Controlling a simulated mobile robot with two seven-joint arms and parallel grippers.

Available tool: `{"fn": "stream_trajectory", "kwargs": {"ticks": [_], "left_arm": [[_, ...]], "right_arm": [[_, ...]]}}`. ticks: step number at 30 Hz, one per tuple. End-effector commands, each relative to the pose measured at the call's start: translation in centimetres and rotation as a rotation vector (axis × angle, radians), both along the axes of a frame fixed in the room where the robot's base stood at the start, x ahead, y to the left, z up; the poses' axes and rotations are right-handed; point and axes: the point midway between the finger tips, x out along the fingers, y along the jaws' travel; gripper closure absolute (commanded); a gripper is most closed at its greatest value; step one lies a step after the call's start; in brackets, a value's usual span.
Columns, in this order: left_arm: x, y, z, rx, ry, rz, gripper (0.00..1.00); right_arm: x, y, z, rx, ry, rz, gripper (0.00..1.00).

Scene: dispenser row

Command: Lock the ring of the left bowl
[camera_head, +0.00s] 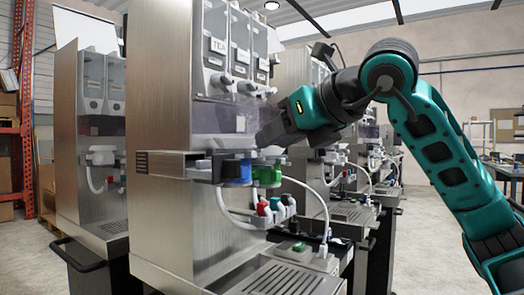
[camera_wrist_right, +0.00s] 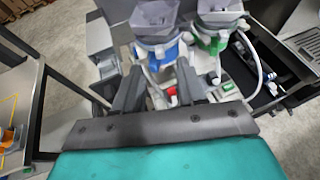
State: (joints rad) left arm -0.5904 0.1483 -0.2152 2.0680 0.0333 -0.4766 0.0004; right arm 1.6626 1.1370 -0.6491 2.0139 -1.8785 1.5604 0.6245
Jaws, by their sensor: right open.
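The left bowl (camera_wrist_right: 155,18) is a grey hopper with a blue ring (camera_wrist_right: 160,51) under it, on the front of the nearest dispenser. The blue ring also shows in the head view (camera_head: 236,172). The right bowl has a green ring (camera_head: 267,176), which shows in the wrist view (camera_wrist_right: 214,43) too. My right gripper (camera_head: 263,138) comes in from the right, in front of the dispenser and above the rings. In the wrist view its fingers (camera_wrist_right: 160,72) are apart, pointing at the blue ring, with nothing held. Whether a fingertip touches the ring I cannot tell. My left gripper is not in view.
Below the rings are small red, green and blue knobs (camera_head: 275,207) and a white hose (camera_head: 318,203). A drip tray (camera_head: 285,281) lies lower. Another dispenser (camera_head: 90,150) stands to the left, and more stand behind my right arm.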

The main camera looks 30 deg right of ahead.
Motion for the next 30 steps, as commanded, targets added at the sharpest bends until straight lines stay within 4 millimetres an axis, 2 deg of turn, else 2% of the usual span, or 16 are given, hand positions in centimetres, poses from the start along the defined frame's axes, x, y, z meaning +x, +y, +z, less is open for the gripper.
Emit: {"fn": "stream_trajectory", "kwargs": {"ticks": [3,9,20,30], "left_arm": [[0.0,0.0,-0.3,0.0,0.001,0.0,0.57],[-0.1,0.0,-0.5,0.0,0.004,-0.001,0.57],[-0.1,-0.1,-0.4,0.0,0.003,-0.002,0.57],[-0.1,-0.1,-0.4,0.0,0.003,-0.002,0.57]], "right_arm": [[2.0,0.3,-1.0,0.0,0.003,0.001,0.6],[3.9,0.5,-1.6,0.001,0.001,0.0,0.6],[4.3,0.5,-1.8,0.0,0.0,0.001,0.6],[4.3,0.5,-1.8,0.0,0.0,0.001,0.92]]}}
